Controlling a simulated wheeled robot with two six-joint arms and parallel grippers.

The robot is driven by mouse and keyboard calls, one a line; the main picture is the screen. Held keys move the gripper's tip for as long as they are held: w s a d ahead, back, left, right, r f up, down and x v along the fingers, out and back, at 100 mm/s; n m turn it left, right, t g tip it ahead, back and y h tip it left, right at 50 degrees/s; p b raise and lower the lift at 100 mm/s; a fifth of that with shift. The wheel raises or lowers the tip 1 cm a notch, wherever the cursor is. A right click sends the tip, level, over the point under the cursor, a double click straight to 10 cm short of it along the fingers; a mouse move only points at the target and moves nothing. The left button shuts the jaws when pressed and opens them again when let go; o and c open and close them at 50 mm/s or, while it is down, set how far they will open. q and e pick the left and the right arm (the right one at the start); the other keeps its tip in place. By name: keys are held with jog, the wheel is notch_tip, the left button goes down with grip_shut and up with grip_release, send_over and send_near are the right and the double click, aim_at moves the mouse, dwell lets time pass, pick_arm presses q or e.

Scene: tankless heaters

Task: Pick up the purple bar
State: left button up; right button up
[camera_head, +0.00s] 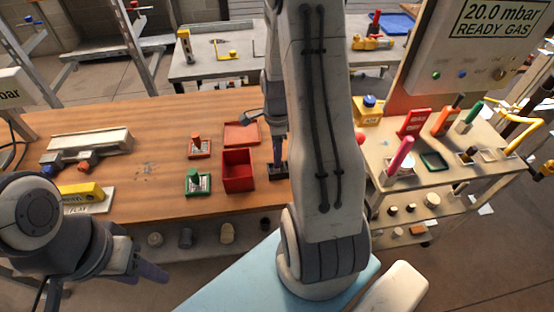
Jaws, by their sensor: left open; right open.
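A dark purplish upright piece (279,150) stands over a small black base (278,171) on the wooden table, right of the red box. I cannot tell for sure whether it is the purple bar or a finger of my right gripper. My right gripper (266,120) is open at that spot, partly hidden behind my own arm. My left gripper (150,270) is open and empty at the lower left, in front of the table's near edge. A magenta bar (401,154) leans in a white cup on the right-hand cart.
The wooden table (130,180) also holds a red open box (238,171), a red holder (199,147), a green holder (197,182) and a yellow block (82,191). The cart (385,177) carries several coloured tools. My large arm hides the middle.

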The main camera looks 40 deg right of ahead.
notch_tip(320, 180, down, 4)
jog(key=shift+f+p, duration=0.1)
jog(key=shift+p, duration=0.3)
grip_shut()
